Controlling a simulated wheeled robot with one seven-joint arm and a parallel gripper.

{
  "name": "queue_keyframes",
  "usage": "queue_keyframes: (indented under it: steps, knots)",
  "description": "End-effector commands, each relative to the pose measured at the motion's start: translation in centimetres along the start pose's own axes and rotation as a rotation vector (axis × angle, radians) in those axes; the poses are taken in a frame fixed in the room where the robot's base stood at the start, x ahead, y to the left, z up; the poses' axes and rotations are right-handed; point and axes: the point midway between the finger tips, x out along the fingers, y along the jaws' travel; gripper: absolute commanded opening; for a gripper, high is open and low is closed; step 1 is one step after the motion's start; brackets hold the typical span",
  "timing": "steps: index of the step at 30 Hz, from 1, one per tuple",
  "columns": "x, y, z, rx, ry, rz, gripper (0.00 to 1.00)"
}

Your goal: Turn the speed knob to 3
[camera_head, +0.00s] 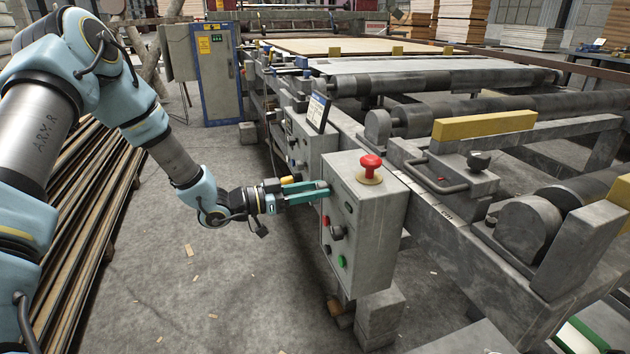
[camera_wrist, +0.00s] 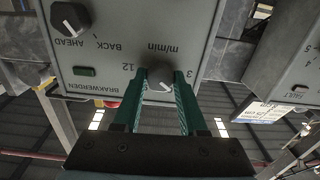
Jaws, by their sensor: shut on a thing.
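The speed knob (camera_wrist: 159,76) is a dark round knob on the grey control box (camera_head: 375,225), seen upside down in the wrist view. "m/min" is printed above it there, "12" to its left and "3" to its right. Its white pointer mark slants down and slightly right in that picture, between the fingers. My gripper (camera_wrist: 160,80) has its green fingers on both sides of the knob and is shut on it. In the head view my gripper (camera_head: 326,188) reaches the upper left face of the box, where the knob is hidden.
A red mushroom button (camera_head: 371,165) tops the box. A second grey box (camera_head: 308,140) stands behind, rollers to the right. Long boards (camera_head: 85,190) lie left; the floor between is mostly clear.

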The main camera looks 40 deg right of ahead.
Motion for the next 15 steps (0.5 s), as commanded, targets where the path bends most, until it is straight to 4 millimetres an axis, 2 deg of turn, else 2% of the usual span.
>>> queue_keyframes:
  steps: [15]
  knots:
    - [-0.07, -0.01, -0.07, -0.452, -0.003, -0.002, 0.00]
